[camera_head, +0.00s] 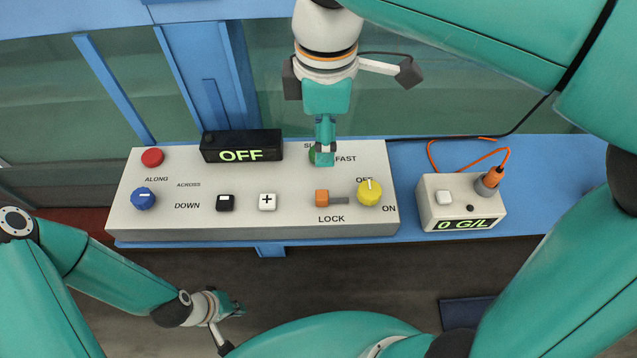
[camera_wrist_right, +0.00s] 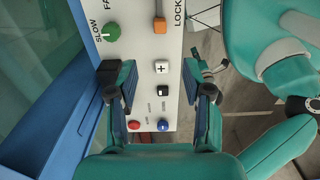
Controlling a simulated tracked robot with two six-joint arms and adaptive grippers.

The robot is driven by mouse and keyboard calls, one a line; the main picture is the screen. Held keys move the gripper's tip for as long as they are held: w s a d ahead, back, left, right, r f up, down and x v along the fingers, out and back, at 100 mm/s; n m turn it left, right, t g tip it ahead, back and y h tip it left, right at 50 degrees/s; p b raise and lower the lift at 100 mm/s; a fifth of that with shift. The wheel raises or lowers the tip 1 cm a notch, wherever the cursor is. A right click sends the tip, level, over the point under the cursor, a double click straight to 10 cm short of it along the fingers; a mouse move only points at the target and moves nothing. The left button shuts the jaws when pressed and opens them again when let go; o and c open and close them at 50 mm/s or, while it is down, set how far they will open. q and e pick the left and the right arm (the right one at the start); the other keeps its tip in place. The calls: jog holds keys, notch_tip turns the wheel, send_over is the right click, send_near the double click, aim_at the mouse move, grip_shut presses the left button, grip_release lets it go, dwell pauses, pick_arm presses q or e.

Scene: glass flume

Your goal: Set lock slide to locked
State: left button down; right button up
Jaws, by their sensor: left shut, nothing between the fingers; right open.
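The lock slide is an orange block (camera_head: 321,198) at the left end of a short grey slot (camera_head: 340,201), above the word LOCK on the grey control panel (camera_head: 292,222). It also shows near the top of the right wrist view (camera_wrist_right: 160,25). My right gripper (camera_head: 325,153) hangs over the panel's back edge, partly hiding the green knob, behind and apart from the slide. In the right wrist view its fingers (camera_wrist_right: 158,85) are spread with nothing between them. My left gripper (camera_head: 233,308) is shut and empty, low in front of the panel.
A yellow knob (camera_head: 369,192) sits close to the right of the slot. White (camera_head: 267,202) and black (camera_head: 226,203) buttons are to the left. A black OFF display (camera_head: 241,146) stands at the back. A small meter box (camera_head: 462,203) with an orange cable is at right.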

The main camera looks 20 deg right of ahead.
aim_at(322, 194)
notch_tip(322, 194, down, 16)
jog(key=shift+r+b, duration=0.2)
jog(key=shift+b, duration=0.25)
jog(key=shift+a, duration=0.1)
grip_shut()
